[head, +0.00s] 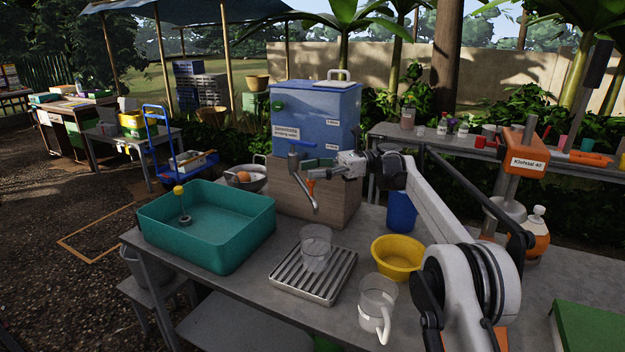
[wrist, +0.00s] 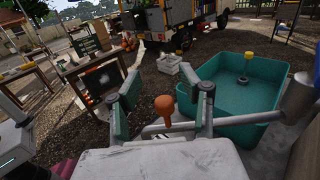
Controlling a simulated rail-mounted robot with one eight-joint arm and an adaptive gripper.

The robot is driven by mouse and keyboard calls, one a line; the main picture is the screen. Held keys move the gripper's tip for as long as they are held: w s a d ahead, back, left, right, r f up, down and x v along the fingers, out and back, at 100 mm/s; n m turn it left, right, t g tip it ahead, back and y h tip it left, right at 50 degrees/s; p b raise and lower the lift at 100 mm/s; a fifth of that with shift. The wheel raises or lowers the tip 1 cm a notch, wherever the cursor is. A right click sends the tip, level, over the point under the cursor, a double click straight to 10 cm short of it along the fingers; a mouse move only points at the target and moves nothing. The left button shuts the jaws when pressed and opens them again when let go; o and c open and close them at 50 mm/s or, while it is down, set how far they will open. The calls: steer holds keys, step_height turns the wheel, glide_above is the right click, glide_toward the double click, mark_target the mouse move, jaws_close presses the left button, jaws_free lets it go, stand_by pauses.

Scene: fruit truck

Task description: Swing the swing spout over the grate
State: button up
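The swing spout (head: 303,185) is a grey metal tube on the front of the blue dispenser (head: 318,115). Its lower end hangs higher in the picture than the grate (head: 284,287); I cannot tell whether it is directly over it. An orange knob (head: 311,187) is beside the tube. A clear glass (head: 316,245) stands on the grate. My gripper (head: 318,168) is at the spout, its fingers apart. In the wrist view my gripper (wrist: 160,92) is open, with the orange knob (wrist: 163,106) between its fingers, apparently untouched. The spout tube (wrist: 292,102) shows at the right.
A teal basin (head: 206,252) stands left of the grate on the grey table. A yellow bowl (head: 397,257) and a clear mug (head: 376,305) stand to the right. The wooden stand (head: 325,205) under the dispenser is behind the spout. A metal pan (head: 247,181) sits behind the basin.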

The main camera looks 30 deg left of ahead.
steer(key=shift+r, duration=3.45)
steer(key=shift+w+r, duration=0.1)
steer(key=d+r+t, duration=0.6)
steer(key=d+t, duration=0.2)
steer(key=d, duration=0.3)
steer(key=s+d+f+n+t+h, duration=0.1)
steer(key=s+d+t+h, duration=0.2)
steer(key=d, duration=0.6)
steer(key=s+d+n+t+h, duration=0.15)
steer(key=s+d, duration=0.25)
steer(key=d, duration=0.4)
steer(key=s+d+f+n+t+h, duration=0.3)
steer(key=s+d+f+t+h, duration=0.1)
steer(key=s+d+f, duration=0.6)
steer(key=s+d+f+n+t+h, duration=0.3)
steer(key=s+d+f, duration=0.7)
steer(key=s+d, duration=0.6)
steer(key=d+t, duration=0.1)
steer(key=d, duration=0.2)
steer(key=shift+s+f+h, duration=0.15)
steer(key=shift+s+h, duration=0.2)
